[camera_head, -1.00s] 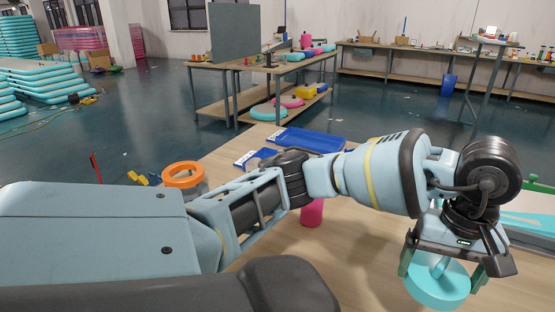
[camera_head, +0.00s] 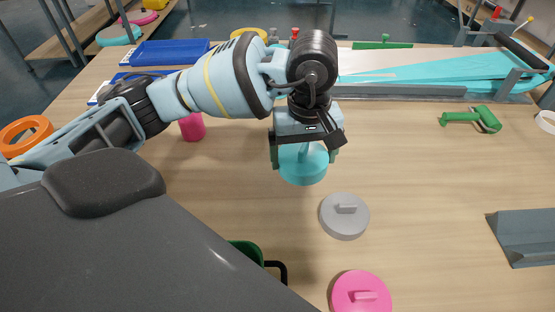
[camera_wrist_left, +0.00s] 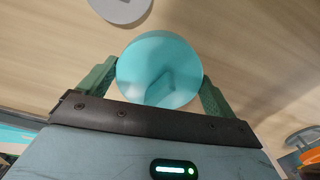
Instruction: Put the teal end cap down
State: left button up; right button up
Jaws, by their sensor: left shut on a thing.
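The teal end cap (camera_head: 304,168) is a round disc with a raised handle. My left gripper (camera_head: 304,152) is shut on it, holding it over the wooden table with the disc below the fingers. In the left wrist view the teal end cap (camera_wrist_left: 160,70) sits between the green fingers of the left gripper (camera_wrist_left: 158,88). I cannot tell its exact height above the table. My right gripper is not in view.
A grey end cap (camera_head: 344,216) and a pink end cap (camera_head: 361,294) lie in front. A pink cylinder (camera_head: 192,127) stands at left. A green tool (camera_head: 472,119) and a grey bracket (camera_head: 523,237) lie right. Teal sheet material (camera_head: 440,70) lies behind. Bare wood lies between.

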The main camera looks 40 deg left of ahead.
aim_at(304, 148)
pick_arm(q)
jog(key=shift+f, duration=4.55)
jog(key=shift+f, duration=0.2)
jog(key=o, duration=0.6)
jog(key=shift+o, duration=0.3)
notch_tip(304, 148, up, 12)
jog(key=shift+r, duration=0.25)
